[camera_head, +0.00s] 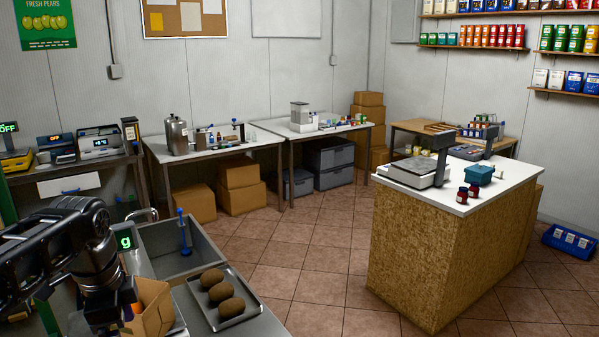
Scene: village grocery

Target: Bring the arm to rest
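My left arm comes in from the left edge, dark and bent downward. Its gripper (108,308) is low in the picture, in front of or beside a small open cardboard box (154,306). The fingertips are dark and partly merged with the things behind, so I cannot tell whether they are open or shut, or whether they touch the box. My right arm and gripper are not in view.
Right of the box, a metal tray (257,308) holds three brown round loaves or similar items. Behind it is a sink basin (172,262). A scale display (125,240) stands close behind the arm. Open tiled floor (318,258) separates this counter from the wooden-sided counter (425,255).

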